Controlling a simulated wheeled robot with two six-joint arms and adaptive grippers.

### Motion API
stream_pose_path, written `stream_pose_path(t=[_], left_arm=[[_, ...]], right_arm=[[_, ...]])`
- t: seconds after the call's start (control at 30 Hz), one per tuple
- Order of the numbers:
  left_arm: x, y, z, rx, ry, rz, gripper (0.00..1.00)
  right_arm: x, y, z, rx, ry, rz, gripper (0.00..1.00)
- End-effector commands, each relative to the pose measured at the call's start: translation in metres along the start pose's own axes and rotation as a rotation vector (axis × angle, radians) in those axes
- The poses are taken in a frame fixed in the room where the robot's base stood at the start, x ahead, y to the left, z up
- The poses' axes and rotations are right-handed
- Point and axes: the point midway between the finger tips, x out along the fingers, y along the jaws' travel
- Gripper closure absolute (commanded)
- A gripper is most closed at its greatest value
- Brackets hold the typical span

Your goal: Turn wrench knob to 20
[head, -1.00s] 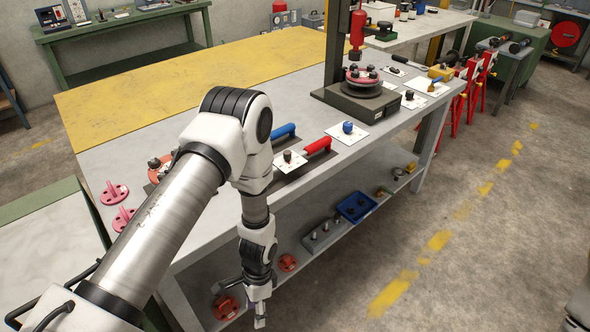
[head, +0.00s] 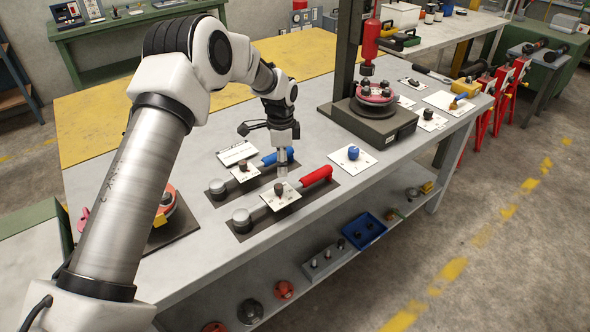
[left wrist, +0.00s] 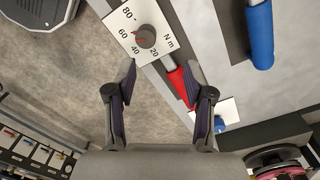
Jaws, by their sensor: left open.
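The red-handled wrench (head: 317,177) lies on a dark mat on the bench, with a white dial plate (head: 289,204) and dark knob (head: 279,189) on it. The left wrist view shows this knob (left wrist: 146,37) close up, beside the marks 20, 40, 60 and 80 N m. Its red pointer appears to face between 40 and 60. The blue-handled wrench (head: 264,162) lies parallel behind it. My left gripper (head: 283,157) is open and empty above the wrenches. In the left wrist view its fingers (left wrist: 160,80) are apart, clear of the knob. My right gripper is out of view.
A press stand (head: 372,124) with a pink flanged part stands at the back right. A white plate with a blue knob (head: 353,153) lies right of the red handle. A white card (head: 236,152) lies behind the blue wrench. The bench's front edge is near the wrenches.

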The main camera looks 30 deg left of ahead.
Motion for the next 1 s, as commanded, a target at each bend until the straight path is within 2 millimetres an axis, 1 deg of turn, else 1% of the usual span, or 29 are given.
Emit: stream_pose_path(t=[0.07,0.13,0.3,0.43,0.53,0.73,0.77,0.8,0.87,0.9,1.0], left_arm=[[0.003,0.001,0.001,-0.001,0.001,0.000,0.47],[0.011,0.002,0.002,-0.001,0.000,0.001,0.47],[0.046,0.001,0.001,-0.002,-0.002,0.004,0.47],[0.067,0.001,0.000,-0.001,-0.001,0.002,0.47],[0.075,0.001,0.000,-0.001,0.000,0.001,0.47],[0.077,0.001,0.000,-0.001,0.001,0.000,0.47],[0.077,0.001,0.000,-0.001,0.001,0.000,0.51],[0.077,0.001,0.000,-0.001,0.001,0.000,0.65],[0.077,0.001,0.000,-0.001,0.001,0.000,0.86],[0.077,0.001,0.000,-0.001,0.000,0.001,1.00],[0.077,0.001,0.000,-0.001,0.000,0.001,1.00]], right_arm=[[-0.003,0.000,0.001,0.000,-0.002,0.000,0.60],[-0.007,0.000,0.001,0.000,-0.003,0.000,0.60],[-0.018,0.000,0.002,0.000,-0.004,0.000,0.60],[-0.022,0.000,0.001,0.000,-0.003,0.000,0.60],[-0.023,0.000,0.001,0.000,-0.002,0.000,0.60],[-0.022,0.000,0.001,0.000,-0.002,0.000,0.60],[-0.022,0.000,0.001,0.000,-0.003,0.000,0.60],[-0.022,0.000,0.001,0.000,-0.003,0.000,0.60],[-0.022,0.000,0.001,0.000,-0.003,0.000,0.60],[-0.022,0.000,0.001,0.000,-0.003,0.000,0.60],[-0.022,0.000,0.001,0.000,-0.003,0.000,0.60]])
